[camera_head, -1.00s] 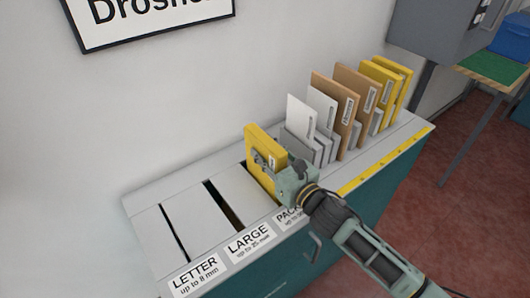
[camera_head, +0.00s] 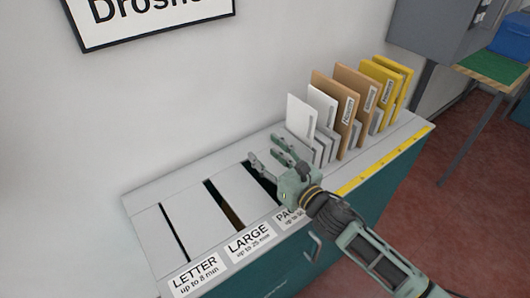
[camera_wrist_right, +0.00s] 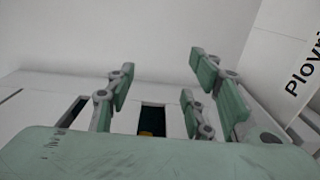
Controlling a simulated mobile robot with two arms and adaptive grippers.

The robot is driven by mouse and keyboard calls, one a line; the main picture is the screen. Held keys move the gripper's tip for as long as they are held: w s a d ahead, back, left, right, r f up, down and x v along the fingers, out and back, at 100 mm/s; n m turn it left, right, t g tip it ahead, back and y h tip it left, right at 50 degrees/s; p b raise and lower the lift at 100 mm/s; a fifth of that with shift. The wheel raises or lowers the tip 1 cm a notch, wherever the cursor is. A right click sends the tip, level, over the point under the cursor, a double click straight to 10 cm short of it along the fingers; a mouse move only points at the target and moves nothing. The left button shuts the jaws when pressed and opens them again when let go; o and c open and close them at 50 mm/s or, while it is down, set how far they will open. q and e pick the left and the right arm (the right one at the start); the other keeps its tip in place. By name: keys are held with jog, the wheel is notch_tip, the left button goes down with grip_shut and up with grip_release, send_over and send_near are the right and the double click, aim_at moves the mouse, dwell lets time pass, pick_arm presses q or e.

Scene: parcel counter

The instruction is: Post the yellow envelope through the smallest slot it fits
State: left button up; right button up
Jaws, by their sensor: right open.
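My right gripper (camera_head: 266,151) is open and empty above the widest slot (camera_head: 262,183), the one behind the partly hidden "PAC..." label. The yellow envelope no longer shows above that slot in the head view. In the right wrist view a small yellow patch (camera_wrist_right: 146,133) shows low inside a dark slot (camera_wrist_right: 152,117), between the open fingers. The narrow LETTER slot (camera_head: 174,233) and the middle LARGE slot (camera_head: 224,206) lie to the left. My left gripper is not in view.
A rack on the counter's right holds white envelopes (camera_head: 300,117), brown envelopes (camera_head: 328,95) and yellow envelopes (camera_head: 380,80), close to my right gripper. The wall (camera_head: 130,120) rises behind. The counter top left of the gripper is clear.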

jog(key=v, duration=1.1)
jog(key=shift+s+d, duration=0.1)
dwell(0.5)
